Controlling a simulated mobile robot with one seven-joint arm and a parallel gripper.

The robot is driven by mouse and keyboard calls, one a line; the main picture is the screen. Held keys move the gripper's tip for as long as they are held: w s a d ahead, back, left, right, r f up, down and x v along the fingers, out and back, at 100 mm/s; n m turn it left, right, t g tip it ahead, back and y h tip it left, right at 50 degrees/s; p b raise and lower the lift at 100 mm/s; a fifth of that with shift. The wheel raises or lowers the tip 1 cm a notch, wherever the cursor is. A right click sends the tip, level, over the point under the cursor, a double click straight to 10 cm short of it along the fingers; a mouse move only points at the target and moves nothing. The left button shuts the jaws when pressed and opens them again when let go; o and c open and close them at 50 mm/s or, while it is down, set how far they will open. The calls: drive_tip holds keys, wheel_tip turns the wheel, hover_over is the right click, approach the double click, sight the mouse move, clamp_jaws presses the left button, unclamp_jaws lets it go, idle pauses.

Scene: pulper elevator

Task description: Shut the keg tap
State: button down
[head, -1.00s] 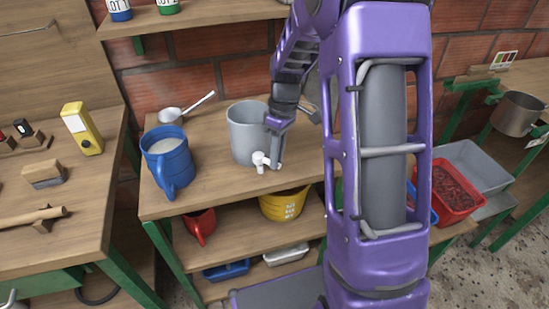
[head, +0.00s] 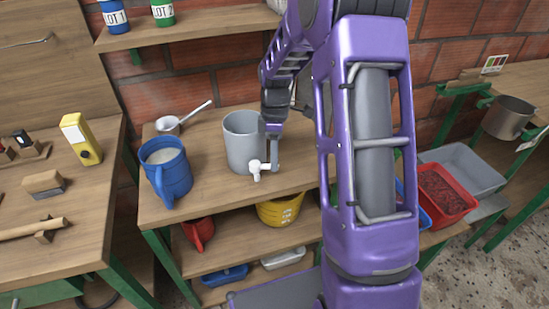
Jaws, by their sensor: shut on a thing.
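The keg is a grey cylindrical vessel (head: 241,140) standing on the wooden bench. Its white tap (head: 257,169) sticks out low on the front right side, over the bench's front edge. My gripper (head: 272,160) reaches down at the right of the keg, with its fingertips at the tap. It is shut on the tap, seemingly at its handle. The fingers are small in view and partly overlap the keg, so the exact grip and the handle's angle cannot be told.
A blue jug (head: 167,172) with pale contents stands left of the keg, with a saucepan (head: 169,125) behind it. A yellow bucket (head: 280,210) and red jug (head: 199,232) sit on the shelf below. A red crate (head: 446,195) stands at right.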

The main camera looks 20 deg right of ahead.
drive_tip(key=c, duration=0.8)
unclamp_jaws()
drive_tip(key=shift+r, duration=0.1)
drive_tip(key=w+r+p, duration=0.1)
drive_tip(key=r, duration=0.4)
drive_tip(key=w+r, duration=0.1)
drive_tip(key=r, duration=0.5)
drive_tip(key=w+d+r+p, duration=0.1)
drive_tip(key=r, duration=0.4)
drive_tip(key=shift+d+r+p, duration=0.1)
drive_tip(key=shift+r+p, duration=0.2)
drive_tip(key=shift+r, duration=0.1)
